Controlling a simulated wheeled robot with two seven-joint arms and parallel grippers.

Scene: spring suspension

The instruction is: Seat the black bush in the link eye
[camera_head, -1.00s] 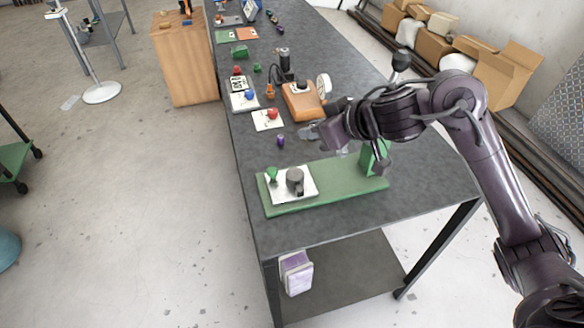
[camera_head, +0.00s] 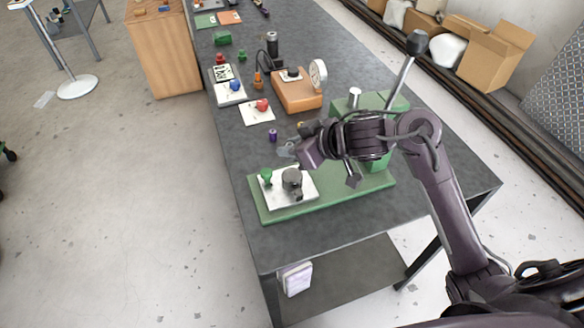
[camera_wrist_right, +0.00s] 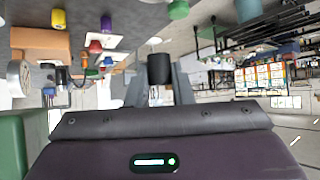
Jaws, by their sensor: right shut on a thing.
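My right gripper (camera_head: 286,150) is shut on the black bush (camera_wrist_right: 158,68), a short dark cylinder between its two grey fingers in the right wrist view. In the head view the gripper is just behind the white plate (camera_head: 308,194), and the bush cannot be made out. A dark grey round part (camera_head: 292,177), which may hold the link eye, stands on this plate beside a small green knob (camera_head: 266,175). The eye's opening is not clear. The plate sits on a green base (camera_head: 345,192). My left gripper is not in view.
A green press (camera_head: 380,102) with a black-knobbed lever (camera_head: 417,43) stands at the base's right end. Behind the gripper are a purple piece (camera_head: 273,135), a white card with a red knob (camera_head: 262,105) and an orange block (camera_head: 297,95) with a dial gauge (camera_head: 318,74).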

